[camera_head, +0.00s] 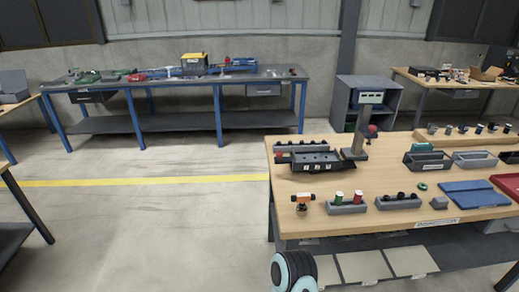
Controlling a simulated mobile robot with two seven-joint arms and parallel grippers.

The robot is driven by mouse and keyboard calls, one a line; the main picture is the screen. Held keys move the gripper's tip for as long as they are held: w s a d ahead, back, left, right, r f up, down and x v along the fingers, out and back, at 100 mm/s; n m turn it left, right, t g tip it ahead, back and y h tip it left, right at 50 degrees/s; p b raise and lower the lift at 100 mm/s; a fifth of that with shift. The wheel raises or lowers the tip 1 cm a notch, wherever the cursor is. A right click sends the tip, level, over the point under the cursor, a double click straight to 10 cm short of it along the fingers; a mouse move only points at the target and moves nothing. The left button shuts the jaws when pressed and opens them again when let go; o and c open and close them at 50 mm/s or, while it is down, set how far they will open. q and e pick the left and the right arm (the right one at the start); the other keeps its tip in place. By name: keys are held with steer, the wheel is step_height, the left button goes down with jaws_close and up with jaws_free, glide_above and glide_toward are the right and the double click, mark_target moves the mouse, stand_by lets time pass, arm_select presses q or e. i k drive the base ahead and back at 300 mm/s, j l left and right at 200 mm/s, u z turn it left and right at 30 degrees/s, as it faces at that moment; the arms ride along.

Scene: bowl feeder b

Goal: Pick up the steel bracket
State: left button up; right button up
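I cannot make out a steel bracket for certain. A small grey metal-looking piece (439,202) sits near the front edge of the wooden workbench (380,176), left of a blue tray; it is too small to tell whether it is the bracket. Neither of my grippers is in view. A black and teal part of my own body shows at the bottom, in front of the bench.
The bench holds a black fixture (316,161), a post with a display (370,98), grey bins (475,160), button boxes (347,204) and a blue tray (474,194). A blue-legged bench (180,85) stands at the back. The floor to the left is open.

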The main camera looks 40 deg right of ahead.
mark_target(316, 155)
steer(key=i+j+z, duration=0.2)
steer(key=i, duration=0.2)
steer(key=i+j+z, duration=0.2)
steer(key=i, duration=0.2)
steer(key=i+j+z, duration=0.2)
steer(key=i, duration=0.2)
steer(key=i+z, duration=0.15)
steer(key=z, duration=0.3)
steer(key=i+j+z, duration=0.1)
steer(key=z, duration=0.3)
steer(key=i+j+z, duration=0.1)
steer(key=z, duration=0.35)
steer(key=i+j+z, duration=0.15)
steer(key=z, duration=0.3)
steer(key=i+j+z, duration=0.1)
steer(key=z, duration=0.3)
steer(key=j+z, duration=0.3)
steer(key=z, duration=0.15)
steer(key=j+z, duration=0.2)
steer(key=z, duration=0.2)
